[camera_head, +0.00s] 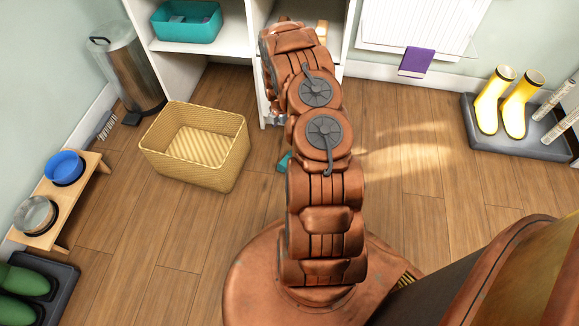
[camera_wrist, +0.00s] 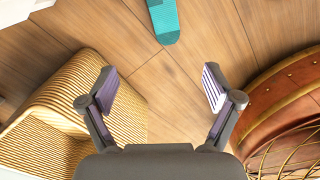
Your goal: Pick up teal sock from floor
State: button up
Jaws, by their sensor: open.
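The teal sock (camera_wrist: 163,18) lies flat on the wooden floor at the top of the wrist view, cut off by the frame's upper edge. In the head view only a small bit of the sock (camera_head: 284,162) shows beside my arm, which hides the rest. My gripper (camera_wrist: 158,88) is open and empty in the wrist view. The sock lies beyond the fingertips, roughly in line with the gap between them, and is not touched. In the head view my gripper is hidden behind my arm.
A yellow woven basket (camera_head: 195,150) stands left of the sock; it also fills the left of the wrist view (camera_wrist: 70,120). A white shelf unit (camera_head: 200,62) stands behind with a teal bin (camera_head: 187,22). Yellow boots (camera_head: 490,98) stand on a dark tray (camera_head: 520,140) at right. Floor right of my arm is clear.

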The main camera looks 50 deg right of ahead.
jog(key=f+b, duration=0.1)
jog(key=f, duration=0.3)
jog(key=s+d+f+n+b, duration=0.1)
jog(key=f, duration=0.3)
jog(key=f+n+b, duration=0.1)
jog(key=f, duration=0.4)
jog(key=shift+s+d, duration=0.15)
jog(key=shift+d, duration=0.05)
notch_tip(320, 180, down, 2)
jog(key=shift+d+f+b, duration=0.1)
jog(key=shift+b, duration=0.4)
jog(key=shift+s+d+f+b, duration=0.15)
jog(key=shift+f+b, duration=0.55)
jog(key=shift+f, duration=0.65)
jog(key=shift+s+d+f+b, duration=0.15)
jog(key=shift+f+b, duration=0.55)
jog(key=shift+f, duration=0.6)
jog(key=shift+r, duration=0.1)
jog(key=c, duration=1.1)
jog(key=shift+r, duration=0.1)
